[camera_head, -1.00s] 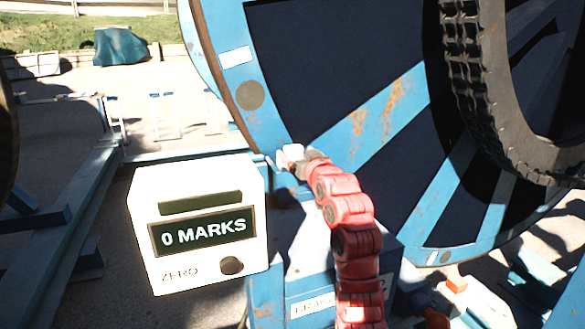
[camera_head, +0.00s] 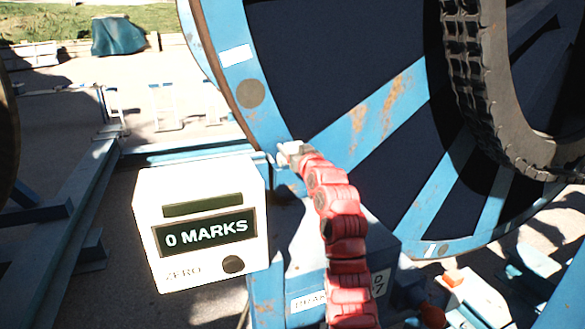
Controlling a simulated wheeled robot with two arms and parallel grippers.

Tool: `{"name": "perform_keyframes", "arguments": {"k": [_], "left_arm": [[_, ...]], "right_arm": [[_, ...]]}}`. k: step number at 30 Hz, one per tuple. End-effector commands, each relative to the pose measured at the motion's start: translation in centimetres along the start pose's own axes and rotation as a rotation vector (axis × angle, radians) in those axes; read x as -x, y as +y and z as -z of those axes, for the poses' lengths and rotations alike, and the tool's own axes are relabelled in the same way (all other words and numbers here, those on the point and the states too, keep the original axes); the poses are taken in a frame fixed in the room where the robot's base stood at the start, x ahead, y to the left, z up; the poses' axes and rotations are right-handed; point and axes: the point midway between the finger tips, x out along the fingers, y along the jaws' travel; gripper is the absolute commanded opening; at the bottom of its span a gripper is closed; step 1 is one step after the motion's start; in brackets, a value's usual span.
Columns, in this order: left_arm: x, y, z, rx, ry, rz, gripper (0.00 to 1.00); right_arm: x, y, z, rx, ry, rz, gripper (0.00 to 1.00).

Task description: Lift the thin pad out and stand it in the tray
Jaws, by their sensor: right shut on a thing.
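My right gripper (camera_head: 287,150) is at the lower left rim of the big blue reel (camera_head: 263,110), at the far end of my red arm. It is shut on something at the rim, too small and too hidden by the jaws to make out. I cannot clearly pick out the thin pad. A white tray-like piece (camera_head: 480,303) lies at the lower right with a small orange block (camera_head: 453,277) at its edge; I cannot tell whether it is the tray. My left gripper is not in view.
A white counter box (camera_head: 205,270) reading "0 MARKS" stands left of my arm. A blue brake housing (camera_head: 268,296) with a partly hidden label is under the arm. Blue frame beams (camera_head: 75,205) run along the left. A black tyre (camera_head: 480,70) is at the upper right.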

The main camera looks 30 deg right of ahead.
Motion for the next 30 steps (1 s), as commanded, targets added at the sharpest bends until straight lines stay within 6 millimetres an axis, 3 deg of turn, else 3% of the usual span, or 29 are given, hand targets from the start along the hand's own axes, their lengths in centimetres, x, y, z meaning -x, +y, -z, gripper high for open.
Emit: {"name": "perform_keyframes", "arguments": {"k": [1, 6, 22, 30], "left_arm": [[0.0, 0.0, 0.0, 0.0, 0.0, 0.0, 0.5], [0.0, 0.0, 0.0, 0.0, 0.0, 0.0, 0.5], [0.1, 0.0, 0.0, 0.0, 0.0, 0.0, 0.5], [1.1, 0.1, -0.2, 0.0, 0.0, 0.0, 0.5]], "right_arm": [[0.0, 0.0, 0.0, 0.0, 0.0, 0.0, 0.32], [0.0, 0.0, 0.0, 0.0, 0.0, 0.0, 0.01], [0.0, 0.0, 0.3, 0.001, 0.003, 0.0, 0.0], [0.1, 0.0, 2.7, 0.002, 0.01, 0.001, 0.0]]}}
